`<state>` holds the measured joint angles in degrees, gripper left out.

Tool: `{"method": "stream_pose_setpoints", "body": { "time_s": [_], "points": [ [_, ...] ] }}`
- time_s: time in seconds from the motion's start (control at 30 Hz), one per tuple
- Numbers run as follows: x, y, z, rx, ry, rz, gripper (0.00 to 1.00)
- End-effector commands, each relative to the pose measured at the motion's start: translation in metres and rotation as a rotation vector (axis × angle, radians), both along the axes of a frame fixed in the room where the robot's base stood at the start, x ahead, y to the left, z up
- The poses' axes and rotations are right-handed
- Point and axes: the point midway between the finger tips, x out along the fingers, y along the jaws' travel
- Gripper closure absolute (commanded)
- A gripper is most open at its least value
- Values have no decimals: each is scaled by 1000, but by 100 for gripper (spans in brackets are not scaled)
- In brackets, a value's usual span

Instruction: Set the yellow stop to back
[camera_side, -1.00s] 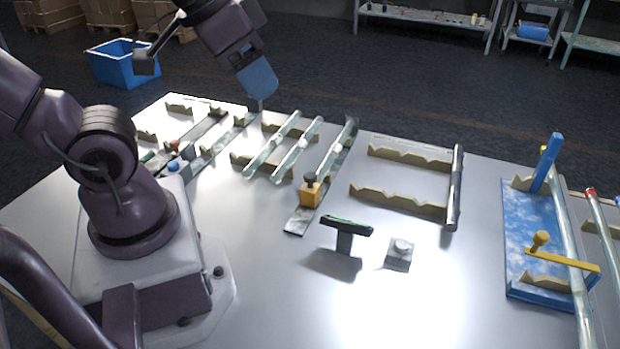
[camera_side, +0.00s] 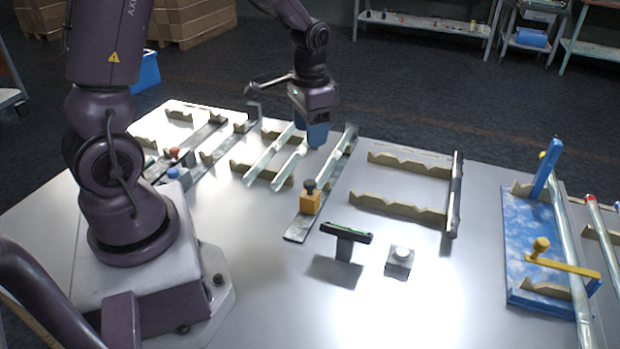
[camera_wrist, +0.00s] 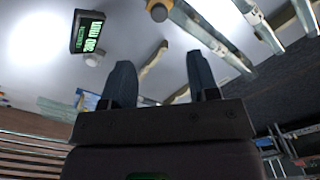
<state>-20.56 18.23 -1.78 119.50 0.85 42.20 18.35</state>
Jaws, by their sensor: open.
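The yellow stop (camera_side: 310,203) is an orange-yellow block with a dark knob. It sits on a dark flat rail (camera_side: 297,231), towards the rail's near end in the side view. My gripper (camera_side: 314,140) points down with blue fingers near the far end of that rail, beyond the stop and apart from it. In the wrist view my gripper (camera_wrist: 161,80) shows two spread fingers with nothing between them. A rounded brownish end at the top of that view may be the stop's knob, but I cannot tell.
Glass tubes (camera_side: 290,165) lie on notched holders left of the rail. A small display (camera_side: 346,236) and a button box (camera_side: 399,259) stand in front. Right are an empty-looking notched rack (camera_side: 400,203) and a blue board (camera_side: 525,235) with a yellow lever. Table between is clear.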

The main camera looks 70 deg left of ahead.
Motion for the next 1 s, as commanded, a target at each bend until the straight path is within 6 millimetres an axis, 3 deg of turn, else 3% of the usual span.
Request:
{"method": "stream_pose_setpoints", "body": {
  "time_s": [0.4,0.6,1.0],
  "points": [
    [-2,-1,-80,-3,8,2,45],
    [-1,-1,-110,-2,4,1,45],
    [-1,-1,-123,0,0,2,45]
  ]
}}
